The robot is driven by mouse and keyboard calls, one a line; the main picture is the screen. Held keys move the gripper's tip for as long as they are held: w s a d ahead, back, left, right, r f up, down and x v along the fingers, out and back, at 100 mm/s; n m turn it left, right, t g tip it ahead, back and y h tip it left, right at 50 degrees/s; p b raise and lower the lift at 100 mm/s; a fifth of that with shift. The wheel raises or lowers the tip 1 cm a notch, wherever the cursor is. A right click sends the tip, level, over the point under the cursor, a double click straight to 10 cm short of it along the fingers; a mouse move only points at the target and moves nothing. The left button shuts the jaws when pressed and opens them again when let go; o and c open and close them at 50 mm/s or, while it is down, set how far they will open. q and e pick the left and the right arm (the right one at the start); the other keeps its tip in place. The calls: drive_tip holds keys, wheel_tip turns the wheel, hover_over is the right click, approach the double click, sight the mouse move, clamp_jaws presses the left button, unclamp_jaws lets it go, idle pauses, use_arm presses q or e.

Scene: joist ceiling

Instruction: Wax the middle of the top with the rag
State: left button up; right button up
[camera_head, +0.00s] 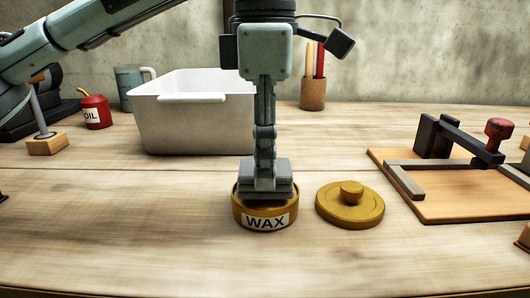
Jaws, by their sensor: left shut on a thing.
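My left gripper (265,168) comes down from above over the open wax tin (264,222), a round yellow-brown tin with a WAX label. It is shut on a grey, folded, layered piece (248,172), which looks like the rag. The rag's lower part is down in the tin's mouth, and the wax inside is hidden. The tin's round lid (350,210) with a knob lies flat on the top, just right of the tin. The wooden top (140,235) is bare in front and to the left. My right gripper is not in view.
A white tub (190,130) stands behind the tin. A red oil can (95,112), a grey-green mug (130,82) and a wooden block with a post (46,145) are left. A pencil cup (313,94) stands behind. A wooden board with a clamp (460,205) is right.

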use_arm(q)
drive_tip(key=shift+f+b, duration=0.35)
drive_tip(key=shift+f, duration=0.15)
idle(1.2)
drive_tip(key=shift+r+p, duration=2)
drive_tip(key=shift+r, duration=0.65)
drive_tip(key=shift+r+p, duration=0.5)
drive_tip(key=shift+r, duration=0.4)
